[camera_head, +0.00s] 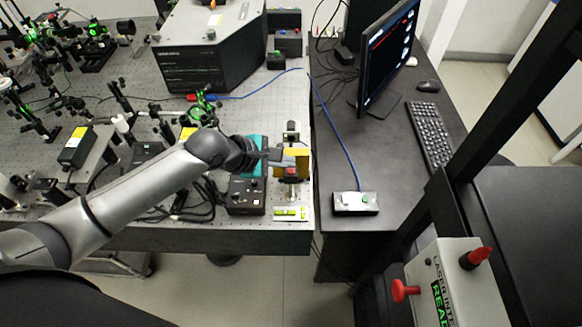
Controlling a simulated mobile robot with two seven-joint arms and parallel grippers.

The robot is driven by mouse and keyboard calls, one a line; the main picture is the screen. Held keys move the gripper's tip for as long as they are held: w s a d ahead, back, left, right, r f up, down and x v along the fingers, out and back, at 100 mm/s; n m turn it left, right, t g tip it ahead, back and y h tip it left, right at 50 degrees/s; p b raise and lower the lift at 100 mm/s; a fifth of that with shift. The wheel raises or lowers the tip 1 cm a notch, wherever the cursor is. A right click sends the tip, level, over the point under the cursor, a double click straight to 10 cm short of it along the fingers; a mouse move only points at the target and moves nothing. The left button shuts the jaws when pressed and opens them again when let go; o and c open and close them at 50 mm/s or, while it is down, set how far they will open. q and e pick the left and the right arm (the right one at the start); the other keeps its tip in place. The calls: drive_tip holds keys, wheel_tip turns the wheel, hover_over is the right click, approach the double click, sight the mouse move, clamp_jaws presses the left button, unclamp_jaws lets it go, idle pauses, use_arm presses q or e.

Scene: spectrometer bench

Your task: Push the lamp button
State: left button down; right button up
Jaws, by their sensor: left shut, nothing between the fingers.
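My left arm reaches in from the left, and my left gripper (283,160) is shut and empty near the right edge of the optical table. It is over or beside a small post-mounted part with a red top (291,172); I cannot tell whether they touch. A black control box (246,196) with small buttons sits just below and left of the gripper. No readable label shows which button is the lamp's. My right gripper is out of view.
The optical table (245,110) carries many optics mounts at left and a large grey instrument (208,55) behind. A monitor (388,52) and keyboard (431,134) stand on the desk (385,165). A laser interlock box (458,285) is at lower right. A blue cable (336,125) crosses the desk.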

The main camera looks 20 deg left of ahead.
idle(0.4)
use_arm(q)
drive_tip(key=shift+f, duration=0.45)
drive_tip(key=shift+p, duration=0.3)
drive_tip(key=shift+r+p, duration=0.5)
drive_tip(key=shift+p, duration=0.55)
